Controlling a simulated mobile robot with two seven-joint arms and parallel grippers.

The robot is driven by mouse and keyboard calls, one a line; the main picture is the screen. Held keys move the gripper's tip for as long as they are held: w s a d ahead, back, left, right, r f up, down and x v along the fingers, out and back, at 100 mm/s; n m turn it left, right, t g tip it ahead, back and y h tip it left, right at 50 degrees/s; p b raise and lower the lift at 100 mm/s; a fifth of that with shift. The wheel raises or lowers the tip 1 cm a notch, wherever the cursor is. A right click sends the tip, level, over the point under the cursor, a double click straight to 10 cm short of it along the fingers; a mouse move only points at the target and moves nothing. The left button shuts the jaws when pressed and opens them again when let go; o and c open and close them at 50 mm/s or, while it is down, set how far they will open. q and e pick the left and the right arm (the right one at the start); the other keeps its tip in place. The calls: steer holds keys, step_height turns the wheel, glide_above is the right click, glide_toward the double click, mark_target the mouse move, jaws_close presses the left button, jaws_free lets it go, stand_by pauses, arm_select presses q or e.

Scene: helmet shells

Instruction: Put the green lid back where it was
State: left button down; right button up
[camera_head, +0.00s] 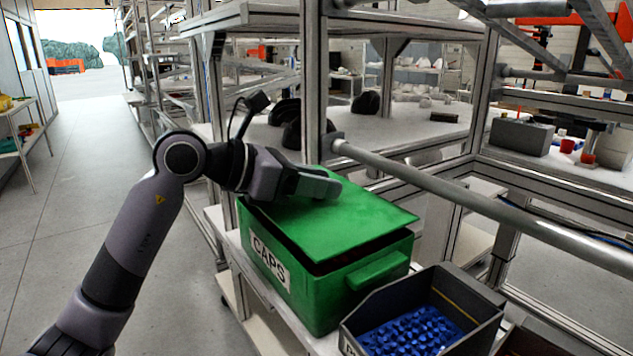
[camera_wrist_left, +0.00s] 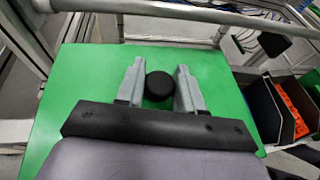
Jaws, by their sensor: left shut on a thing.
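The green lid (camera_head: 355,222) lies over the green box labelled CAPS (camera_head: 325,300) in the head view. A dark gap shows between the lid and the box rim along the front and right side, so the lid sits slightly raised or tilted there. My left gripper (camera_head: 322,185) is over the middle of the lid. In the left wrist view its fingers (camera_wrist_left: 161,74) stand on either side of a round black knob (camera_wrist_left: 159,87) on the lid (camera_wrist_left: 85,85), and they are shut on it. The gripper hides the knob in the head view. My right gripper is not in view.
A grey bin (camera_head: 487,310) with blue caps (camera_head: 410,332) stands right of the box. A metal rail (camera_head: 450,195) runs behind the box, with an upright post beside it. Black helmet shells (camera_head: 367,102) lie on the shelf behind. The aisle floor at left is clear.

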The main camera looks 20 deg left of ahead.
arm_select(q)
steer(key=shift+f+b, duration=0.5)
steer(key=shift+f, duration=0.1)
steer(key=c, duration=0.7)
jaws_free()
steer(key=shift+r, duration=0.15)
steer(key=shift+r+p, duration=0.35)
steer(key=shift+p, duration=0.1)
steer(key=b+v, duration=0.1)
steer(key=v, duration=1.1)
steer(key=shift+r, duration=0.15)
